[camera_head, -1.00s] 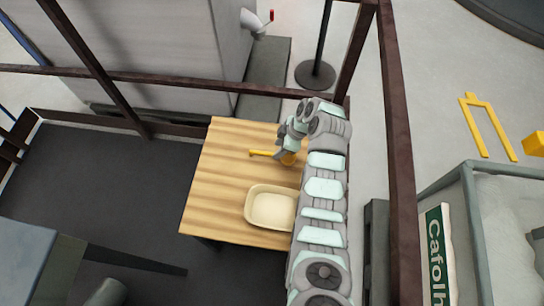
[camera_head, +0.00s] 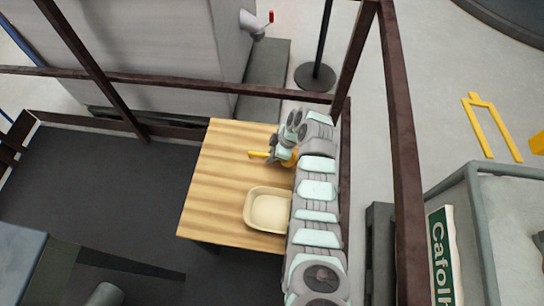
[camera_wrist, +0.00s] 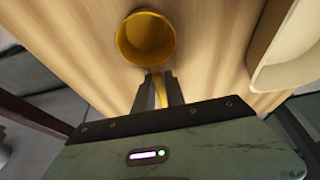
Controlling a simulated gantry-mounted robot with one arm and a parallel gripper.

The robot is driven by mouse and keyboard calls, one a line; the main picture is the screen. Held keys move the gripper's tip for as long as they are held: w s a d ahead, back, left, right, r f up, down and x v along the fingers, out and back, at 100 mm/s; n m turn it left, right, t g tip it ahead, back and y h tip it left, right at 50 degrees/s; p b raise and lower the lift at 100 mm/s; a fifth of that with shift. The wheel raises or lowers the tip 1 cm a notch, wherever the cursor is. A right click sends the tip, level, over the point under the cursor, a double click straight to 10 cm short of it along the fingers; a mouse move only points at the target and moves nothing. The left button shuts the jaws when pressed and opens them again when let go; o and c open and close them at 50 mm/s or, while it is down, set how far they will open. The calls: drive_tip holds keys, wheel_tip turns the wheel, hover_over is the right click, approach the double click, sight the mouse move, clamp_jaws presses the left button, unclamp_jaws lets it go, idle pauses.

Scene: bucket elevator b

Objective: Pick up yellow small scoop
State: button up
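In the wrist view, the scoop's round bowl (camera_wrist: 146,38) is just beyond my fingertips. My gripper (camera_wrist: 159,82) has one finger on each side of the thin yellow handle. The fingers look open, with narrow gaps beside the handle. In the head view, my gripper (camera_head: 274,150) is low over the scoop, and its fingertips are hard to make out.
A cream tray (camera_head: 249,208) stands on the wooden table (camera_head: 215,190) near the scoop, and its edge shows at the right of the wrist view. Brown metal rails (camera_head: 400,150) surround the table. The table's left part is clear.

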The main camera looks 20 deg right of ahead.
clamp_jaws()
idle(0.6)
drive_tip(key=shift+r, duration=0.15)
idle(0.4)
wheel_tip(320, 180, up, 20)
drive_tip(key=p, duration=0.7)
drive_tip(key=shift+p, duration=0.3)
